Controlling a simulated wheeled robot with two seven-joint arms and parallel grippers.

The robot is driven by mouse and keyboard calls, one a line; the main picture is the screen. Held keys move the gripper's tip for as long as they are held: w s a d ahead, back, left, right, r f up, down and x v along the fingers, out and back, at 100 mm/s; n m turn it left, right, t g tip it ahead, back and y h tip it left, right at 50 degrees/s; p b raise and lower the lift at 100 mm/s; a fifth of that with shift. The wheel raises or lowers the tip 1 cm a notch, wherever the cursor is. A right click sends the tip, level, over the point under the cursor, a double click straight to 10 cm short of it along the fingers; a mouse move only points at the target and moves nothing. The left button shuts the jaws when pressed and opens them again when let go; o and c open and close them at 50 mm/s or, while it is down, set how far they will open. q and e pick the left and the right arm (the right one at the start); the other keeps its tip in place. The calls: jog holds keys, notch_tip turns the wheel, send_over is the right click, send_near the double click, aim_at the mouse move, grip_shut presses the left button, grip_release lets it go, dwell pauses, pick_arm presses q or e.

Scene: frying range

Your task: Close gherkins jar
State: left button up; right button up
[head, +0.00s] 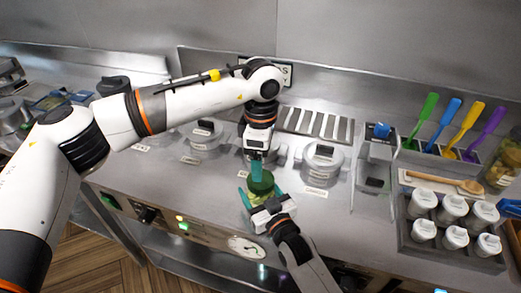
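The gherkins jar (261,187) stands on the steel counter at the centre, with a dark green round top. Whether that top is a seated lid I cannot tell. My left gripper (256,172) points down from above, its teal fingertips at the jar's top. Its fingers overlap in this view, so their gap is hidden. My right gripper (261,188) reaches in from the front, with one teal finger on the left of the jar and one on the right. Whether these fingers press on the glass is too small to tell.
Lidded grey containers (323,160) sit in the counter on both sides of the jar. A slotted rack (318,124) lies behind. On the right are coloured spatulas (467,120), a wooden spoon (440,181), white-lidded shakers (453,237) and another jar (505,165). A dial (246,247) is on the front panel.

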aim_at(261, 194)
pick_arm(q)
jog(key=n, duration=0.3)
jog(key=r+n, duration=0.1)
jog(key=n, duration=0.8)
jog(key=shift+r, duration=0.3)
jog(key=shift+f, duration=4)
jog(key=c, duration=1)
jog(key=o, duration=1.2)
jog(key=shift+a, duration=0.1)
jog(key=shift+c, duration=0.2)
